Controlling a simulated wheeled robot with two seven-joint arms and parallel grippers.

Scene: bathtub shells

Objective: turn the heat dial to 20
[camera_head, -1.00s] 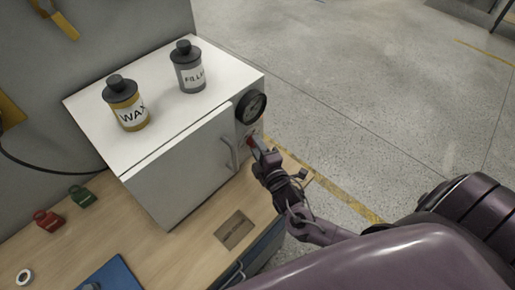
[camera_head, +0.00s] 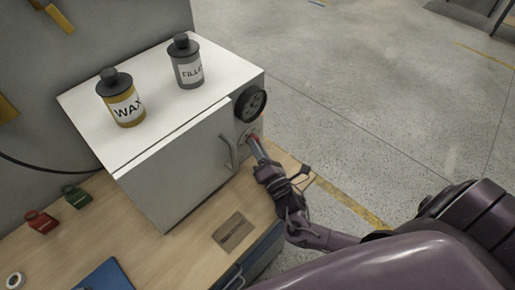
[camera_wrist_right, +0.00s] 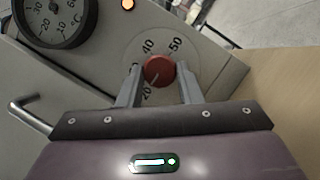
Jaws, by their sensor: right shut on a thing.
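The heat dial is a red round knob (camera_wrist_right: 159,71) on the grey front panel of a white-topped oven box (camera_head: 172,178). Printed numbers 20, 40 and 50 show around it in the right wrist view. A thin pale mark at the knob's lower left seems to point towards the 20. My right gripper (camera_wrist_right: 160,80) is shut on the knob, one finger on each side. In the head view, my right gripper (camera_head: 256,144) reaches the panel from the lower right and partly hides the knob. My left gripper is not in view.
A round black gauge (camera_head: 251,104) sits above the knob, and a lit orange lamp (camera_wrist_right: 128,4) is near it. A door handle (camera_head: 228,152) stands out to the left. A wax bottle (camera_head: 122,103) and a filler bottle (camera_head: 186,66) stand on top.

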